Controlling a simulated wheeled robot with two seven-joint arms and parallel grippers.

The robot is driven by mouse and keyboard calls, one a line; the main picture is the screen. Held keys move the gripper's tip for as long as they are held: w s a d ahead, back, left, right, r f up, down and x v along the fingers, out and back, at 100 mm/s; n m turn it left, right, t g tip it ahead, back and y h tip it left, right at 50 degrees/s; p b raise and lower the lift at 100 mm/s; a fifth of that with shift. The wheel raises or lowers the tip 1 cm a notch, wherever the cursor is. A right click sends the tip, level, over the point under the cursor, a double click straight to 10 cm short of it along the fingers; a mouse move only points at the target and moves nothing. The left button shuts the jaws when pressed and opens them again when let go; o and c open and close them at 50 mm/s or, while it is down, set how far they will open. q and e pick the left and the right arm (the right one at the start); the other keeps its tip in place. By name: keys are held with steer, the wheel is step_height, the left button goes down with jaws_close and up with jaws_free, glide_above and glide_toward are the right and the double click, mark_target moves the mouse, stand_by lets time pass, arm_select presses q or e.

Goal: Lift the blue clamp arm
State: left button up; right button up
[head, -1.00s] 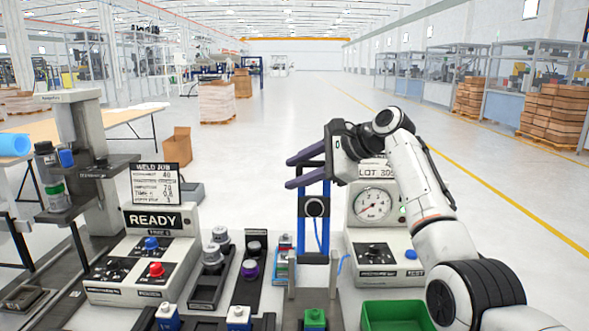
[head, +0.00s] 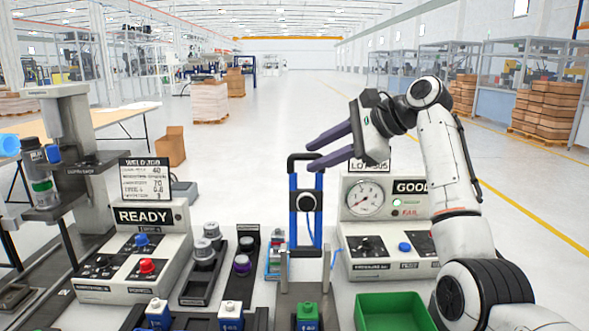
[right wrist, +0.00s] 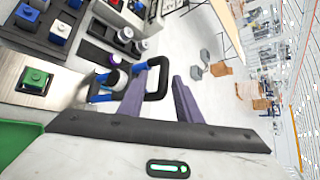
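The blue clamp arm (head: 292,215) stands upright behind the front bench fixture, with two blue bars and a black loop handle at its top. The handle (right wrist: 158,70) also shows in the right wrist view, by the fingertips. My right gripper (head: 309,156) is open, its two purple fingers apart and pointing left at the height of the handle. In the right wrist view the fingers (right wrist: 157,92) show a clear gap, and the left finger overlaps part of the handle. Contact cannot be told. My left gripper is out of view.
A gauge box (head: 405,258) with a GOOD sign stands right of the clamp, and a green bin (head: 397,301) in front. A READY control box (head: 135,262) and dark holders with knobs (head: 238,283) are to the left. A green block (head: 307,313) sits in the front fixture.

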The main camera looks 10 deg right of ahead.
steer(key=shift+v, duration=0.85)
steer(key=shift+s+a+r, duration=0.15)
steer(key=shift+s+r, duration=0.3)
steer(key=shift+r, duration=0.1)
